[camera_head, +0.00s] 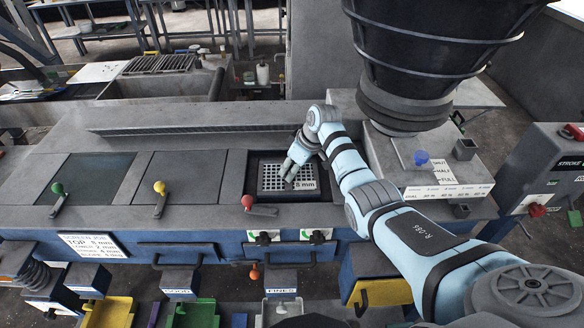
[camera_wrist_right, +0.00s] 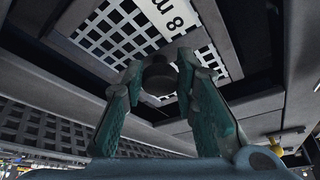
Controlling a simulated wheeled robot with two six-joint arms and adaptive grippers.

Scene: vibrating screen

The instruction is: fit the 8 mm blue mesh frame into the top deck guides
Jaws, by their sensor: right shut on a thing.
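The mesh frame (camera_head: 272,183), with a dark rim and a white "8 mm" label, lies at the deck opening on the right of the screen top. Its grid and label also show close up in the right wrist view (camera_wrist_right: 112,28). My right gripper (camera_head: 291,171) is over the frame, shut on its dark round knob (camera_wrist_right: 159,76). A dark gap borders the mesh in the wrist view. I cannot tell whether the frame sits in the guides, which are hidden. The rim's blue colour does not show clearly. My left gripper is not in view.
Levers with green (camera_head: 57,188), yellow (camera_head: 160,187) and red (camera_head: 248,200) knobs stand along the deck, the red one close to the frame. A large dark hopper (camera_head: 425,55) hangs at the upper right. A job sign (camera_head: 93,245) hangs at the front left.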

